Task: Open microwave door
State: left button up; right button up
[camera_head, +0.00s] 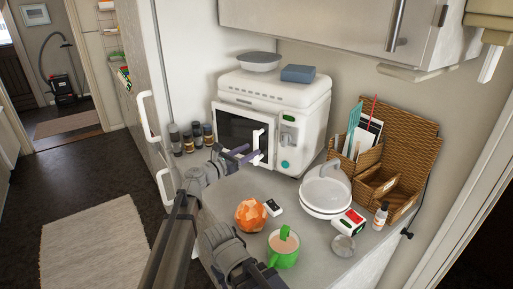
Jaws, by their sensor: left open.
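The white microwave (310,120) stands on the counter against the back wall. Its door, with a dark window (238,130), faces me and looks closed, though a small gap would be hard to see. The white upright door handle (257,143) is at the door's right edge, beside the control panel with its teal knob. My left gripper (246,154) is open, with its dark fingers at the lower part of the handle. I cannot tell whether they touch it or stand around it. My left arm hides part of the counter. My right gripper is not identifiable in view.
A grey dish (259,62) and a blue box (298,73) lie on the microwave. Spice jars (188,139) stand left of it. An orange faceted ball (250,215), green mug (284,250), white pan (326,190) and wicker organiser (407,150) crowd the counter. The left floor is open.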

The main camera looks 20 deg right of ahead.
aim_at(256, 159)
pick_arm(q)
jog(key=x, duration=0.4)
jog(key=shift+c, duration=0.3)
grip_shut()
dwell(1.1)
